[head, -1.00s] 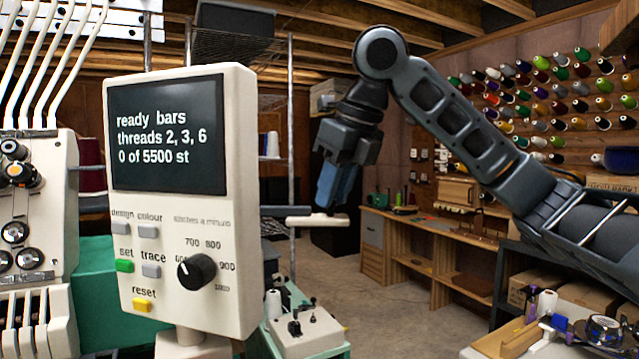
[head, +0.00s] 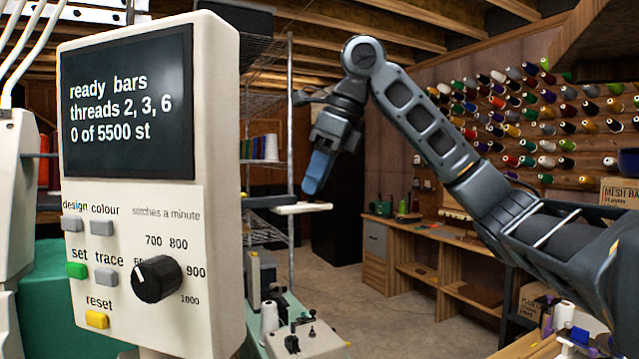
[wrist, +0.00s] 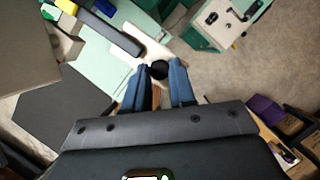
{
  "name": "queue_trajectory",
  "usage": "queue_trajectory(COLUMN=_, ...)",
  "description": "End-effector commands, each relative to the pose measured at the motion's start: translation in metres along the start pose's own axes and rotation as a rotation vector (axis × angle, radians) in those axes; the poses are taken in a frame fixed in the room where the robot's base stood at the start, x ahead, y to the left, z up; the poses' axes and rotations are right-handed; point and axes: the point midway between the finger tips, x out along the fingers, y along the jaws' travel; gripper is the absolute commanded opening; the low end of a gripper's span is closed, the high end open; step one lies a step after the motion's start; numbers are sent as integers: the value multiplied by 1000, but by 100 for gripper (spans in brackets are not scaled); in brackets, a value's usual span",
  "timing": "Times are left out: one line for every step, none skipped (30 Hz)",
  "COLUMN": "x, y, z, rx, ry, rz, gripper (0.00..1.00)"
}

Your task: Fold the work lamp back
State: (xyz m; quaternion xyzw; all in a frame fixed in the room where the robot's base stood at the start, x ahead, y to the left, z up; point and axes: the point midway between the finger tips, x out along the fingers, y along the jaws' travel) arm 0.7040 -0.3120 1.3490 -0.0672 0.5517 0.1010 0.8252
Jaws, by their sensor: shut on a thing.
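The work lamp shows in the head view behind the control panel's right edge, as a dark arm (head: 268,201) ending in a flat white head (head: 303,209). In the wrist view the dark lamp arm (wrist: 88,30) runs to the white head (wrist: 122,41), which has a round black knob (wrist: 159,70) at its end. My gripper (head: 313,188) points down at the white head. Its blue fingers (wrist: 160,68) stand on either side of the knob, shut on it. The lamp's far joint is hidden behind the panel.
The control panel (head: 213,120) stands close at the left and reads "ready bars". A green table (head: 290,302) with a pale machine (head: 305,340) is below. Wooden benches (head: 420,240) and a thread wall are at the right. Open floor (head: 345,290) lies between.

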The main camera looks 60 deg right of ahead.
Motion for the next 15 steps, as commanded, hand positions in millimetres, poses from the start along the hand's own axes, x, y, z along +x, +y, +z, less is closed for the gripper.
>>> queue_trajectory(x=-1, y=-2, z=-1, rx=3, ry=2, rz=-3, gripper=0)
queue_trajectory(x=-1, y=-2, z=-1, rx=2, ry=2, rz=-3, gripper=0)
queue_trajectory(x=-1, y=-2, z=-1, rx=2, ry=2, rz=-3, gripper=0)
queue_trajectory(x=-1, y=-2, z=-1, rx=2, ry=2, rz=-3, gripper=0)
queue_trajectory(x=-1, y=-2, z=-1, rx=2, ry=1, rz=-3, gripper=0)
queue_trajectory(x=-1, y=-2, z=-1, rx=2, ry=1, rz=-3, gripper=0)
queue_trajectory(x=-1, y=-2, z=-1, rx=2, ry=1, rz=-3, gripper=0)
queue_trajectory(x=-1, y=-2, z=-1, rx=2, ry=1, rz=-3, gripper=0)
queue_trajectory(x=-1, y=-2, z=-1, rx=2, ry=1, rz=-3, gripper=0)
queue_trajectory(x=-1, y=-2, z=-1, rx=3, ry=1, rz=-3, gripper=0)
queue_trajectory(x=-1, y=-2, z=-1, rx=3, ry=1, rz=-3, gripper=0)
queue_trajectory(x=-1, y=-2, z=-1, rx=3, ry=1, rz=-3, gripper=29)
queue_trajectory(x=-1, y=-2, z=-1, rx=3, ry=1, rz=-3, gripper=31)
queue_trajectory(x=-1, y=-2, z=-1, rx=2, ry=1, rz=-3, gripper=34)
queue_trajectory(x=-1, y=-2, z=-1, rx=2, ry=1, rz=-2, gripper=38)
